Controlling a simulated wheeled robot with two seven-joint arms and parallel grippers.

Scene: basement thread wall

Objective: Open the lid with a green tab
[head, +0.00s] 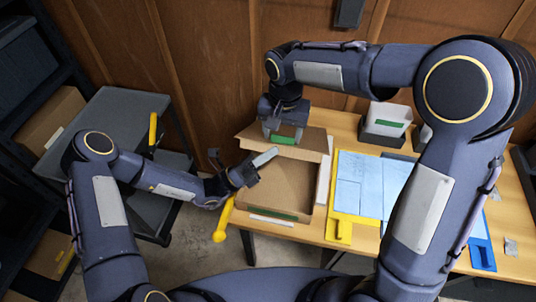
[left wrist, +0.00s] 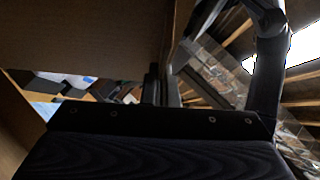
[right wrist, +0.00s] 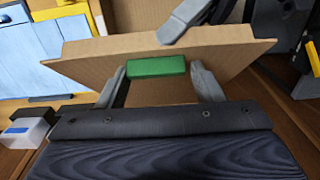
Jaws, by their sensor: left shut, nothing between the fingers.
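A cardboard box (head: 265,190) stands on the left part of the table, and its inside shows from above. Its cardboard lid (head: 310,143) is raised at the back and tilted. The green tab (head: 284,140) is on the lid; in the right wrist view the tab (right wrist: 157,67) sits between my right gripper's (right wrist: 157,75) spread fingertips, with narrow gaps at its sides. My left gripper (head: 264,158) is shut and empty over the box, close to the lid. Its grey finger (right wrist: 188,17) shows by the lid in the right wrist view.
A yellow-edged board with blue sheets (head: 365,185) lies right of the box. A white container (head: 388,118) stands at the back. A grey cart (head: 105,130) and dark shelving stand left.

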